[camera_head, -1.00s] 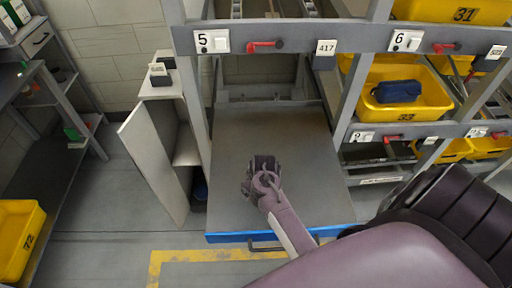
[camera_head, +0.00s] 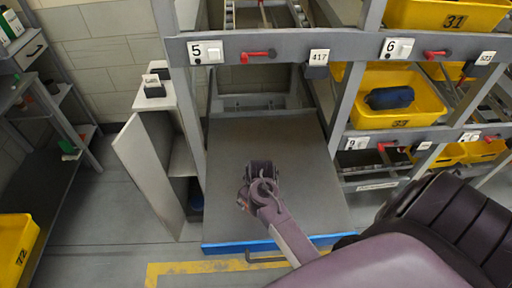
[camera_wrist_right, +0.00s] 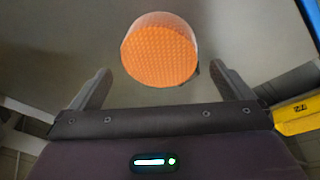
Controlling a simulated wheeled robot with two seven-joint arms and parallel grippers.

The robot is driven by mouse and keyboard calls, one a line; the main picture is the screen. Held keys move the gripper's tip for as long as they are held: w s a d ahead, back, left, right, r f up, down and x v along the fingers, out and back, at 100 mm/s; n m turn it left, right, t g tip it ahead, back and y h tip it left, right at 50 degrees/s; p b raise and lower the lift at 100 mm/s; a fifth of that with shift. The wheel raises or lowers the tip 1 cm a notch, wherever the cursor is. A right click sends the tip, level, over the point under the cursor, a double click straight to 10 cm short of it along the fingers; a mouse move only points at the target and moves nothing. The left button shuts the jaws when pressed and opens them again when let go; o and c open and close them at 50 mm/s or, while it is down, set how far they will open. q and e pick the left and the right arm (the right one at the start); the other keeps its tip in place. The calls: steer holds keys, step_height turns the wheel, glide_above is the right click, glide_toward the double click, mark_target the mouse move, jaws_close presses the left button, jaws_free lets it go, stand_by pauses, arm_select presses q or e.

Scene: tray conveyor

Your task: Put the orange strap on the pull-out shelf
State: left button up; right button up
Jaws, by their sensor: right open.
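The orange strap (camera_wrist_right: 160,50) shows in the right wrist view as a round orange roll with a textured face, over the grey surface of the pull-out shelf (camera_head: 262,133). It is just beyond my right gripper's fingertips, in line with the gap between them. My right gripper (camera_wrist_right: 164,78) is open, with a finger to each side and clear space beside the strap. In the head view my right gripper (camera_head: 259,170) points down over the middle of the shelf, and the strap is hidden beneath it. I cannot tell the exact gap to the shelf. My left gripper is out of view.
The shelf's blue front edge (camera_head: 233,247) faces me. A narrow grey cabinet (camera_head: 150,165) stands to its left. Rack posts and yellow bins, one holding a blue pouch (camera_head: 389,97), are to the right. The rest of the shelf top is bare.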

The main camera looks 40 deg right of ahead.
steer(key=v, duration=0.8)
steer(key=shift+r, duration=0.3)
steer(key=shift+s+f, duration=0.1)
steer(key=shift+s, duration=0.05)
